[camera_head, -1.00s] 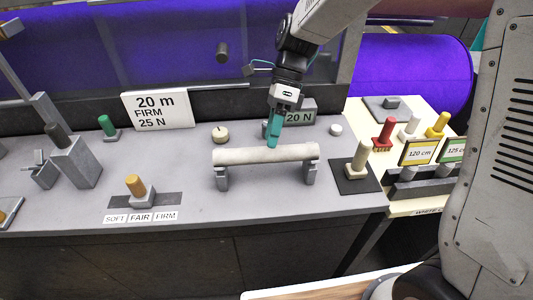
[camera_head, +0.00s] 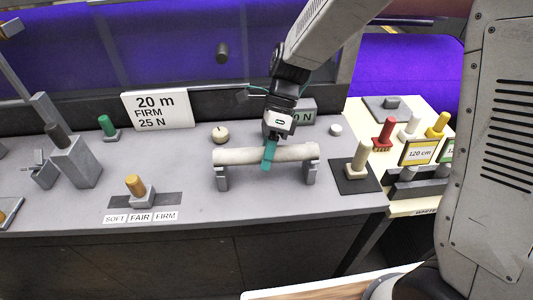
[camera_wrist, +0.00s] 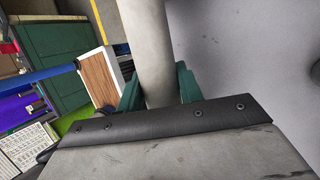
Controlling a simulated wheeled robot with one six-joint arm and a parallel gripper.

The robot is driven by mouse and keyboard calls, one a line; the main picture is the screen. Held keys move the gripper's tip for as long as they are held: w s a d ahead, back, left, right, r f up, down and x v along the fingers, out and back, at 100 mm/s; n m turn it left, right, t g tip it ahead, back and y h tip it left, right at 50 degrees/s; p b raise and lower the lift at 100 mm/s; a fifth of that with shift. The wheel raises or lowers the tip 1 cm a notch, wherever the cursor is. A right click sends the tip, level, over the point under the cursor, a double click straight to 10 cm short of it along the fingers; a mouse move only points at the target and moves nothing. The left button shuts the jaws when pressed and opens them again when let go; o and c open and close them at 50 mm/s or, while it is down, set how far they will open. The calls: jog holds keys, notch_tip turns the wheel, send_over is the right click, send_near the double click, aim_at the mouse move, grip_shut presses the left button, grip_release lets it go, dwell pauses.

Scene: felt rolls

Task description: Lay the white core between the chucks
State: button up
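The white core (camera_head: 238,156) is a pale cylinder lying level across two grey cradle posts on the bench. My gripper (camera_head: 268,158) is at the core, right of its middle, pointing down, with one teal finger showing in front of it. In the wrist view the core (camera_wrist: 146,40) runs between the two teal fingers of my gripper (camera_wrist: 161,90), one on each side. No clear gap shows between fingers and core, and I cannot tell whether they press on it. A short dark cylinder (camera_head: 222,53) sticks out at the back; I cannot tell whether it is a chuck.
A sign (camera_head: 157,110) reads 20 m, FIRM, 25 N. A cream peg (camera_head: 359,160) on a dark pad stands right of the cradle. An orange knob (camera_head: 135,187) stands at the left front. Red, white and yellow pegs stand on the side table (camera_head: 405,208). Bench in front of the cradle is clear.

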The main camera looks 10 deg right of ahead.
grip_shut()
jog(key=shift+r, duration=1.15)
dwell(0.4)
jog(key=shift+r, duration=0.75)
jog(key=shift+r, duration=1.6)
dwell(0.5)
